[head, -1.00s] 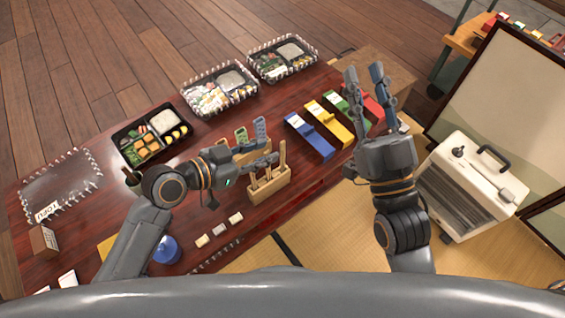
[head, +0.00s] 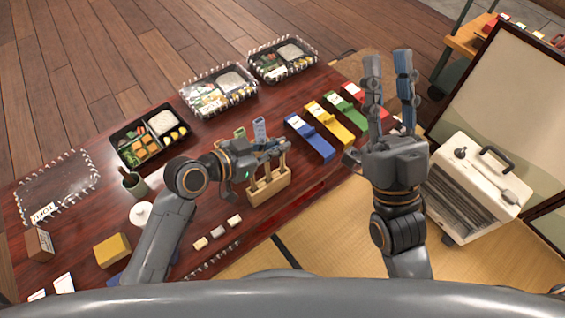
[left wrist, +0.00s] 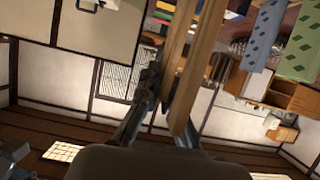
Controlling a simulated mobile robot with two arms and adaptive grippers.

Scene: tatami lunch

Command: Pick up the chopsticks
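Wooden chopsticks (head: 283,160) stand upright in a small wooden holder (head: 270,190) near the table's front edge. Patterned blue (head: 259,130) and green (head: 240,133) strips stand behind them. My left gripper (head: 275,147) is at the upper part of the chopsticks, over the holder. In the left wrist view, two long chopsticks (left wrist: 202,50) cross close in front of the fingers and partly hide them, so I cannot tell whether the fingers are closed on them. My right gripper (head: 389,85) is open and empty, fingers pointing up, right of the coloured boxes.
Bento boxes (head: 148,134) line the table's far side. Blue (head: 310,140), yellow, green and red boxes lie right of the holder. A cup (head: 134,184), white pot (head: 141,214) and small blocks are near my left arm. A white case (head: 477,185) stands at right.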

